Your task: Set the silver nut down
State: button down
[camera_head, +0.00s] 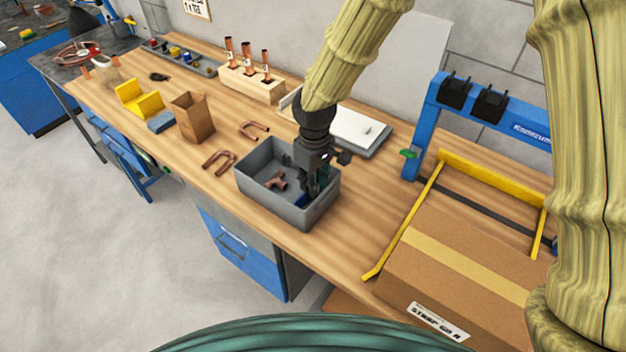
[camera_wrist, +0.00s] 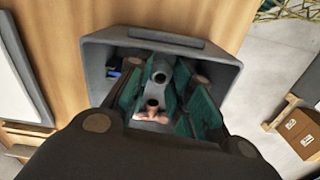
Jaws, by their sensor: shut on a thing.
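My gripper (camera_head: 312,190) points down inside the grey bin (camera_head: 262,199) on the wooden bench. In the wrist view its green-padded fingers (camera_wrist: 162,98) are closed around a small grey part with a round dark hole, the silver nut (camera_wrist: 160,71). The fingers hide the nut in the head view. I cannot tell whether the nut touches the bin floor. A copper fitting (camera_head: 277,181) lies in the bin, left of my gripper; copper also shows below the nut in the wrist view (camera_wrist: 150,119). Something blue lies in the bin by the fingers.
A cardboard box (camera_head: 192,117) and a wooden block with upright copper tubes (camera_head: 252,85) stand farther back. A white-topped tray (camera_head: 358,127) is behind the bin. A large carton (camera_head: 455,265) and blue-yellow frame are at right.

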jog(key=shift+w+a+f, duration=0.1)
jog(key=shift+a+f, duration=0.05)
jog(key=shift+f, duration=0.35)
jog(key=shift+f, duration=0.45)
jog(key=shift+f, duration=0.15)
jog(key=c, duration=1.3)
grip_release()
